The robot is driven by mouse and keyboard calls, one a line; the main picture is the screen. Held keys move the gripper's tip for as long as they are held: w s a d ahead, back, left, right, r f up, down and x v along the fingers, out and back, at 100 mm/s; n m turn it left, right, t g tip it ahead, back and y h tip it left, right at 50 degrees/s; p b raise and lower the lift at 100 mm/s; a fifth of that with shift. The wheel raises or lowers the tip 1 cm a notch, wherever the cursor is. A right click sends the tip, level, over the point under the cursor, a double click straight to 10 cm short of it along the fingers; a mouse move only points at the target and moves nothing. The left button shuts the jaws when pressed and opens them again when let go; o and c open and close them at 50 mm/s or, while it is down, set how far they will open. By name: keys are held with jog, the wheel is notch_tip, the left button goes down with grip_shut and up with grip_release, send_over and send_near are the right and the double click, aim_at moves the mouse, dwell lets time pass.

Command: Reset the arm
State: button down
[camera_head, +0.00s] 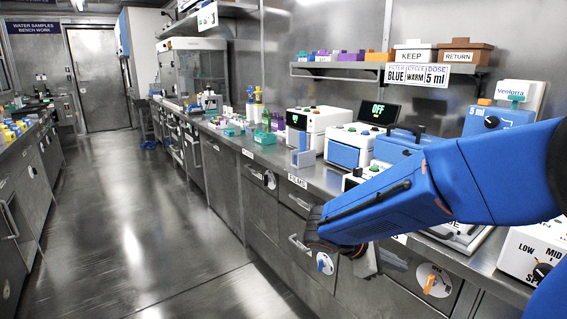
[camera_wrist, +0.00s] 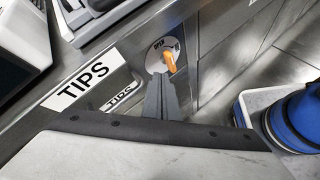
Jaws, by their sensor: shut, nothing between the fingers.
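My blue arm (camera_head: 400,195) reaches in from the right over the front edge of the bench. My gripper (camera_head: 366,264) hangs at its end, in front of the drawer fronts and partly hidden by the black wrist. In the wrist view, the grey fingers of my gripper (camera_wrist: 163,82) lie together with nothing between them. They appear just below an orange knob (camera_wrist: 171,62) on a round white dial; whether they touch it cannot be told.
A TIPS label (camera_wrist: 84,80) marks the bench edge beside the gripper. The steel bench (camera_head: 262,150) carries several devices, including a white unit with a blue front (camera_head: 350,146). A shelf (camera_head: 385,68) runs above. The floor aisle (camera_head: 140,220) on the left is clear.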

jog(key=s+r+m+t+y, duration=0.2)
jog(key=s+m+y, duration=0.9)
jog(key=s, duration=0.9)
jog(key=shift+a+m+t, duration=0.4)
jog(key=shift+m+t, duration=0.1)
jog(key=shift+m, duration=1.3)
jog(key=shift+s+r, duration=0.1)
